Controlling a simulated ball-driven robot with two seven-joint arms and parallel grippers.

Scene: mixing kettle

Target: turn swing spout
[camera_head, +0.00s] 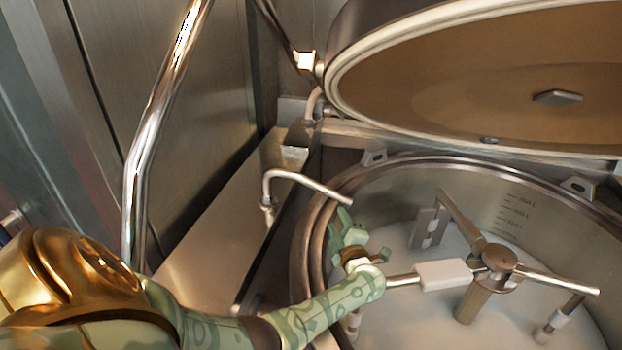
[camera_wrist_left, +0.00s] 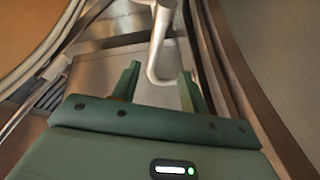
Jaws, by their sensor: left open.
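The swing spout (camera_head: 305,183) is a thin bent metal tube rising from the ledge left of the kettle. Its arm points right, with its free end over the kettle rim. My left gripper (camera_head: 350,229) is over the left rim of the kettle, just below the spout's free end. In the left wrist view the open, empty fingers (camera_wrist_left: 158,88) stand on either side of the spout's bent tube (camera_wrist_left: 158,45). I cannot tell whether the tube lies between them in depth; no contact shows. My right gripper is not in view.
The open kettle (camera_head: 480,167) holds a mixing arm (camera_head: 497,258) with paddles above a pale bottom. Its raised lid (camera_head: 470,75) hangs over the back. A thick shiny pipe (camera_head: 150,140) stands at left before metal panels. The ledge (camera_head: 215,235) beside the kettle is mostly clear.

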